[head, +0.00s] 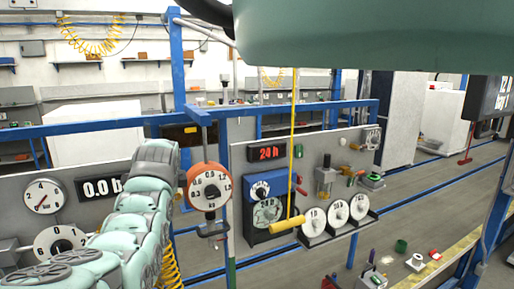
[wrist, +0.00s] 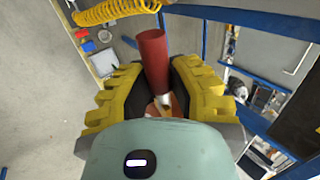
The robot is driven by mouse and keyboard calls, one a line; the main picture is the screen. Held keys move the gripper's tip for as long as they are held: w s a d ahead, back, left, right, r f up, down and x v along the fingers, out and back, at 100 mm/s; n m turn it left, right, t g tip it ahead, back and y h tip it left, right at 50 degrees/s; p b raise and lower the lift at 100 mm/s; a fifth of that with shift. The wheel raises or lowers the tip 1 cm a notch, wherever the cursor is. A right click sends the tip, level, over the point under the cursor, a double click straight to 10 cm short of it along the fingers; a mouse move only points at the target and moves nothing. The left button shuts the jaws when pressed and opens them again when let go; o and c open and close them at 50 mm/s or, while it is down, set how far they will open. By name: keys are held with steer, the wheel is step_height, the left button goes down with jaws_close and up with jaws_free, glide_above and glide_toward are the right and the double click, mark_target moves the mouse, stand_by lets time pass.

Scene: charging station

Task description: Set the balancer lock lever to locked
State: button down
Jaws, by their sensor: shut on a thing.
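The orange balancer (head: 209,187) with a round white dial hangs from the blue overhead frame in the head view, a dark hook below it. My arm reaches up to its left side; my gripper's fingers cannot be made out there. In the wrist view my gripper (wrist: 158,78) has its yellow, black-padded fingers closed around a red cylindrical handle (wrist: 153,48), which looks like the lock lever. A pale stem and a bit of orange show at its lower end. The lever's pivot and any lock marking are hidden, so its setting cannot be told.
A blue rail (head: 90,127) runs close to the balancer. A grey panel (head: 330,150) with dials and a red 24 h display stands to the right. A yellow cord (head: 293,130) hangs with a yellow handle (head: 287,224). A yellow coiled hose (wrist: 115,10) passes near my gripper.

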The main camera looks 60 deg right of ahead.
stand_by(0.4)
steer(key=c, duration=0.9)
jaws_free()
steer(key=shift+o, duration=0.2)
steer(key=shift+r, duration=0.1)
steer(key=v, duration=0.7)
steer(key=shift+s, duration=0.2)
steer(key=shift+r, duration=0.15)
